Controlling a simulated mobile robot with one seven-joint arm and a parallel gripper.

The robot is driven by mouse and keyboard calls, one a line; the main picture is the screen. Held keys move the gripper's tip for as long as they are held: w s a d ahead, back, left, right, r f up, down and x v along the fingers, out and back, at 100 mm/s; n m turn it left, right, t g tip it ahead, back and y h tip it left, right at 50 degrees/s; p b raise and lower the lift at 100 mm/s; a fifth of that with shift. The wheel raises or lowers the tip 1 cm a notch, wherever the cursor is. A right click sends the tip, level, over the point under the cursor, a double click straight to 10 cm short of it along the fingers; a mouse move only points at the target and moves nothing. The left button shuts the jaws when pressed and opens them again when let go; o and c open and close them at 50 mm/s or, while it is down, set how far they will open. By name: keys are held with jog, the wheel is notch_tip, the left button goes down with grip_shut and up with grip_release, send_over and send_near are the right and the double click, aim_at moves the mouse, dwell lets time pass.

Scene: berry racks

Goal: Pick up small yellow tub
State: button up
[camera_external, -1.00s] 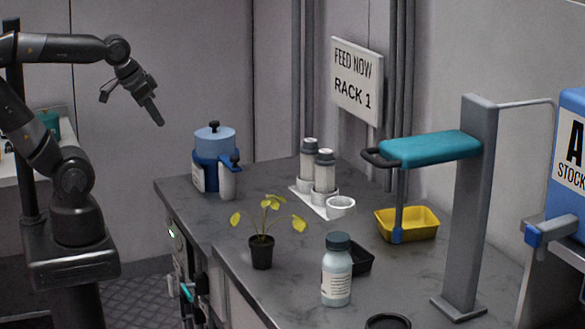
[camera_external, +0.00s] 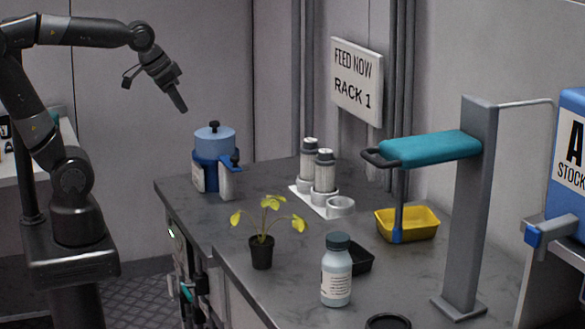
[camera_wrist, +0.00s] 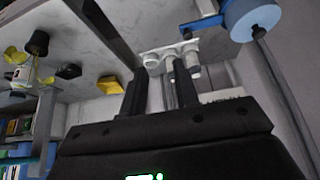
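The small yellow tub (camera_external: 418,232) is a shallow open tray on the grey counter, below the teal arm of a grey stand. A blue-tipped post from that arm stands in front of the tub or in it; I cannot tell which. The tub also shows in the wrist view (camera_wrist: 108,87), left of my fingers. My gripper (camera_external: 181,103) is in the air above the counter's far left end, well away from the tub. In the wrist view my two fingers (camera_wrist: 160,85) are apart with nothing held between them.
The grey stand (camera_external: 470,220) rises right of the tub. A black tray (camera_external: 361,258), a capped bottle (camera_external: 337,275) and a potted plant (camera_external: 262,252) stand nearer. A white holder (camera_external: 318,205) with two cylinders and a blue pot (camera_external: 213,145) stand behind. Bare counter lies around the plant.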

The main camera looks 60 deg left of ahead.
jog(key=w+d+r, duration=0.2)
jog(key=w+d, duration=0.3)
jog(key=w, duration=0.7)
jog(key=m+g+h, duration=0.2)
send_over(390, 210)
jog(key=s, duration=0.2)
jog(key=f, duration=2.2)
jog(key=shift+s+a, duration=0.15)
jog(key=shift+a, duration=0.25)
jog(key=shift+t, duration=0.3)
jog(key=shift+x, duration=2.8)
jog(key=shift+a, duration=0.15)
jog(key=shift+c, duration=0.2)
grip_shut()
